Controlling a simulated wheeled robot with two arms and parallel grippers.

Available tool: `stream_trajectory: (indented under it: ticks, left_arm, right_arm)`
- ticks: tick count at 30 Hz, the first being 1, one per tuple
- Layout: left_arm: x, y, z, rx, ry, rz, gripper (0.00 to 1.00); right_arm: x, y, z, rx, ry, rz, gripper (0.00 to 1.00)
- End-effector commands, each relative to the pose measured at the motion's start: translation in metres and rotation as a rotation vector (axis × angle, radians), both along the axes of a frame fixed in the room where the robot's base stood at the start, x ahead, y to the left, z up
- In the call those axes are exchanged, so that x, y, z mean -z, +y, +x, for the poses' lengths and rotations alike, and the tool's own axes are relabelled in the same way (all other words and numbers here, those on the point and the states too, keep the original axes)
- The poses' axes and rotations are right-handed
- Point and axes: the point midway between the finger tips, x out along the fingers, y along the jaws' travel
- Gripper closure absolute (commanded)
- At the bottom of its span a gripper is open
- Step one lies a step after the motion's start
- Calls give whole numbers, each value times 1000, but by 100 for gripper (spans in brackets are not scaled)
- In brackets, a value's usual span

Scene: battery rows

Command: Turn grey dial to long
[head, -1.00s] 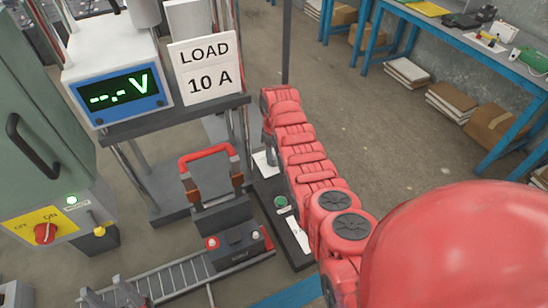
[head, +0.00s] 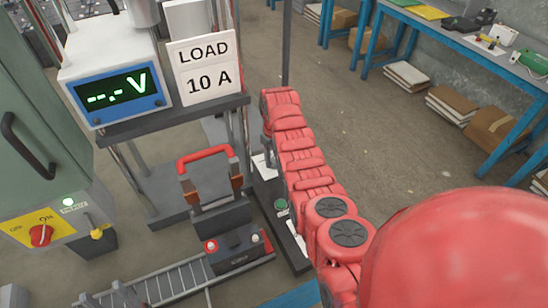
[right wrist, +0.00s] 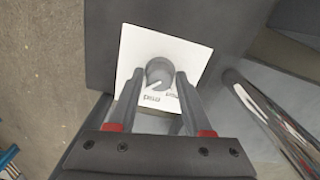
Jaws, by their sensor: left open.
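The grey dial (right wrist: 160,73) is a round knob on a white square plate (right wrist: 195,52) in the right wrist view. Its white pointer mark faces the lower left of the picture, toward one of two small upside-down labels (right wrist: 152,98) that I cannot read with certainty. My right gripper (right wrist: 159,72) has one finger on each side of the dial, with a little white plate showing between fingers and knob. In the head view my red right arm hides the dial and most of that gripper. My left gripper is not in view.
A voltage display (head: 122,98) and a LOAD 10 A sign (head: 207,68) stand at the left. A battery-like block with a red handle (head: 205,153) stands by a roller conveyor (head: 172,283). A cabinet with a red switch (head: 40,235) is at far left. Open floor lies behind the arm.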

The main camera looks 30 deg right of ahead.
Motion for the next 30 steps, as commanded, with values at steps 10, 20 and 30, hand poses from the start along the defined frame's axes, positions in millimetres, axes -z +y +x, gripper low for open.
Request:
stream_trajectory:
  ticks: [10, 20, 30]
  left_arm:
    - [0, 0, 0, 0, 0, 0, 50]
    - [10, 0, 0, 0, 0, 0, 50]
    - [-48, 0, 0, 0, 0, 0, 50]
  right_arm:
    - [-1, 0, 1, -2, -3, -1, 28]
    - [-36, -1, 3, -2, -12, -3, 28]
    - [-133, 2, 2, -4, -2, -2, 28]
